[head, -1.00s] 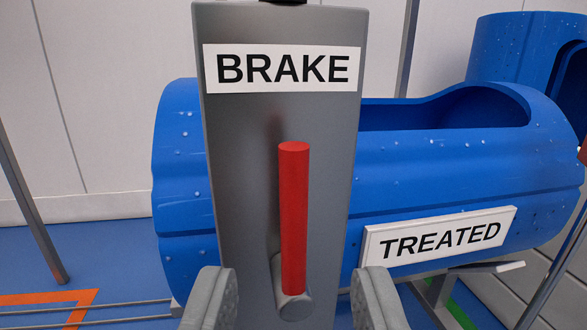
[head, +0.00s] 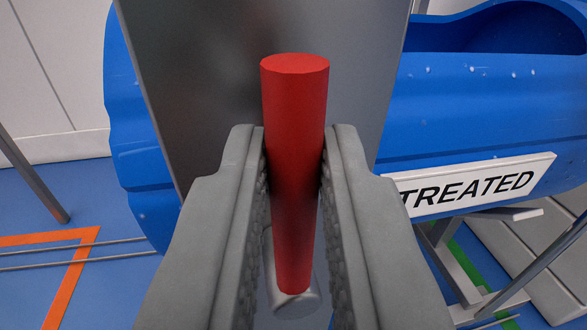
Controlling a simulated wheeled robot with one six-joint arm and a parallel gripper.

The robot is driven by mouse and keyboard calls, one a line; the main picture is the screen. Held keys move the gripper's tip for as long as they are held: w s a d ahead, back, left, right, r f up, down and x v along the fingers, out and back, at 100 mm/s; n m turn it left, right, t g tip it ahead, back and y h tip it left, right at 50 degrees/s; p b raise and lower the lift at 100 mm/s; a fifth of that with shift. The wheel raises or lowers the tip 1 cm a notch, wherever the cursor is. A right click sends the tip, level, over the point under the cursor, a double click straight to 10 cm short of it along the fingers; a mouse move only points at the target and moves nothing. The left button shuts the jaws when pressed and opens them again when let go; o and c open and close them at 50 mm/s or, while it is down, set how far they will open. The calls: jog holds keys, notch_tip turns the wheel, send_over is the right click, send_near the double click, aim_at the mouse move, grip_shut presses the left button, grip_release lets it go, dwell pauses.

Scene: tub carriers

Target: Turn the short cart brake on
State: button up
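The brake lever (head: 294,130) is a red rod on a grey pivot stub (head: 293,302). It points upward in front of the grey brake panel (head: 200,75). My gripper (head: 294,150) has one finger on each side of the lever. Both fingers lie close against its sides, so it looks shut on the lever. The BRAKE label is out of the picture now. The lower part of the panel is hidden behind my fingers.
A blue tub (head: 470,110) lies behind the panel, with a white TREATED sign (head: 478,185) at right. Grey metal bars (head: 500,275) stand below the sign. Orange floor lines (head: 68,285) and open blue floor show at left.

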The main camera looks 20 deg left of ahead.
grip_shut()
jog(key=shift+a, duration=0.1)
jog(key=n, duration=0.1)
jog(key=a+n, duration=0.1)
jog(key=s+a+n, duration=0.1)
jog(key=n, duration=0.1)
jog(key=shift+s+a+f+t, duration=0.1)
jog(key=shift+a+f+t, duration=0.05)
jog(key=shift+f+t, duration=0.2)
jog(key=a+n, duration=0.1)
jog(key=n, duration=0.1)
jog(key=s+a+f+n+y, duration=0.1)
jog(key=n, duration=0.1)
jog(key=shift+f, duration=0.2)
jog(key=shift+s+a+f+n+y, duration=0.25)
jog(key=shift+f+n, duration=0.35)
jog(key=shift+n, duration=0.6)
jog(key=shift+s+a+f+n+y, duration=0.1)
jog(key=shift+a+f+n+y, duration=0.4)
jog(key=shift+n, duration=0.7)
jog(key=shift+s+a+f+n+y, duration=0.2)
jog(key=shift+f+n, duration=0.45)
jog(key=shift+n, duration=0.55)
